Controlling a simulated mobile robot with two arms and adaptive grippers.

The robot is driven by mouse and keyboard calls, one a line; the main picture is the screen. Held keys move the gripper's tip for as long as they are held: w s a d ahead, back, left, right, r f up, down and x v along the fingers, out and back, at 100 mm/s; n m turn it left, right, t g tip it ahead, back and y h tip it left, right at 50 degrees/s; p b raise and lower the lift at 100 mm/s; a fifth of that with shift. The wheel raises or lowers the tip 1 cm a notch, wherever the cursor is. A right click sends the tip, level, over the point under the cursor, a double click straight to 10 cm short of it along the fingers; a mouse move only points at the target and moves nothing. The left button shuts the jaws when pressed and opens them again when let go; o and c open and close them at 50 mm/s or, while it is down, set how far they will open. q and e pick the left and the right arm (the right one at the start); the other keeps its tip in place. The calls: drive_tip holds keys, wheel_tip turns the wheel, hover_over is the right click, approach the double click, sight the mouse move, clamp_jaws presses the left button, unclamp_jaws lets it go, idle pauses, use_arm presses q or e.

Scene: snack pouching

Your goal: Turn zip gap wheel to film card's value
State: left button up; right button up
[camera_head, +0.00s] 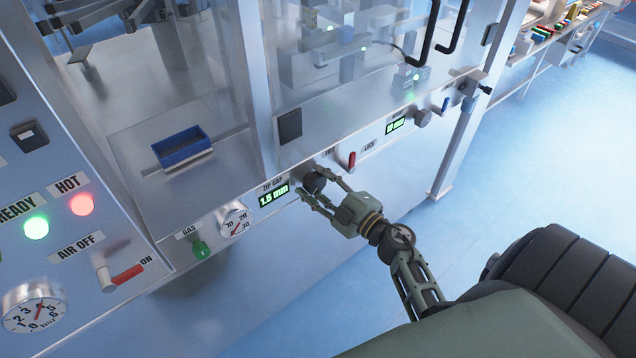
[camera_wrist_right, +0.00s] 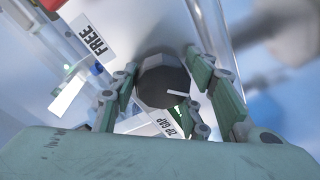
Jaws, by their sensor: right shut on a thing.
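The zip gap wheel (camera_head: 315,183) is a dark round knob on the machine's front panel, beside the ZIP GAP display (camera_head: 273,196), which reads 1.5 mm. My right gripper (camera_head: 312,180) is shut on the wheel, with fingers on both sides of it. In the right wrist view the dark faceted wheel (camera_wrist_right: 163,84) with a pale pointer mark sits between the fingers, above a ZIP GAP label (camera_wrist_right: 181,122). I cannot make out a film card in either view. My left gripper is not in view.
A red lever (camera_head: 351,160) stands just right of the wheel, near the FREE and LOCK labels. Left of the display are a round gauge (camera_head: 235,220) and a green GAS knob (camera_head: 200,248). A blue tray (camera_head: 182,147) sits inside the machine. The floor at right is clear.

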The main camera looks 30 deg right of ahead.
drive_tip(key=shift+r+n, duration=0.1)
drive_tip(key=shift+n, duration=0.4)
drive_tip(key=shift+r+n+p, duration=0.1)
drive_tip(key=shift+n+p, duration=0.3)
drive_tip(key=shift+n, duration=0.6)
drive_tip(key=n, duration=0.3)
drive_tip(key=shift+g, duration=0.3)
drive_tip(key=n+h, duration=0.1)
drive_tip(key=n, duration=0.5)
drive_tip(key=shift+a, duration=0.1)
drive_tip(key=shift+r, duration=0.1)
drive_tip(key=o, duration=1.1)
drive_tip(key=shift+o, duration=0.2)
